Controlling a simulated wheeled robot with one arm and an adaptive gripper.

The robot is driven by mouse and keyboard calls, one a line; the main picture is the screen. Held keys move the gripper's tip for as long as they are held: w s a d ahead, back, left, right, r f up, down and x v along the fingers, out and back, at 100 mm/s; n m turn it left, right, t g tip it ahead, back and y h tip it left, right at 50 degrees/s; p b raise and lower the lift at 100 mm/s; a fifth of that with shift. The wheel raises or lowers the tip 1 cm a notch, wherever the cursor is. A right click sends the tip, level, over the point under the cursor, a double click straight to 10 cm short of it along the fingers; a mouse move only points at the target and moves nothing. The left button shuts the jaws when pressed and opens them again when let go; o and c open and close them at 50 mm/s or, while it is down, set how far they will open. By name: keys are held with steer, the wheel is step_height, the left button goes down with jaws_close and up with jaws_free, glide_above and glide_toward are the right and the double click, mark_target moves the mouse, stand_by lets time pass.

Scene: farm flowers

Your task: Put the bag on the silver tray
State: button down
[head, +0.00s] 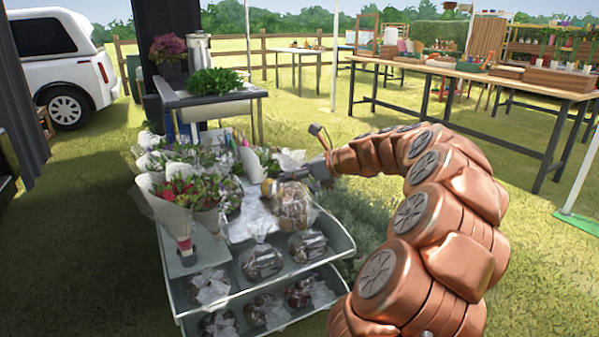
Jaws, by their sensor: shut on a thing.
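My gripper (275,186) is over the top shelf of the stand and is shut on a clear bag with brown contents (292,210). The bag hangs below the gripper, close above the shelf; I cannot tell whether it touches anything. A pale, shiny silver surface (242,227), which looks like the silver tray, lies on the shelf to the left of the held bag. It is partly hidden by bouquets and bags. Other similar bags sit at the shelf's front, one (263,262) below the silver surface and one (307,245) just below the held bag.
The grey tiered stand (343,240) holds more bags on its lower tier. Wrapped bouquets (190,195) crowd its left side. A table with a green plant (215,81) stands behind. A long wooden table (500,76) is at the right. Grass lies open between.

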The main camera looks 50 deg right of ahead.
steer(key=w+a+f, duration=0.2)
steer(key=w+a, duration=0.2)
steer(key=a, duration=0.8)
steer(key=w+a+f, duration=0.3)
steer(key=w+a, duration=0.2)
steer(key=a, duration=0.7)
steer(key=w+a+f, duration=0.2)
steer(key=w+a, duration=0.3)
steer(key=a, duration=0.7)
steer(key=shift+a+f, duration=0.25)
steer(key=shift+a, duration=0.1)
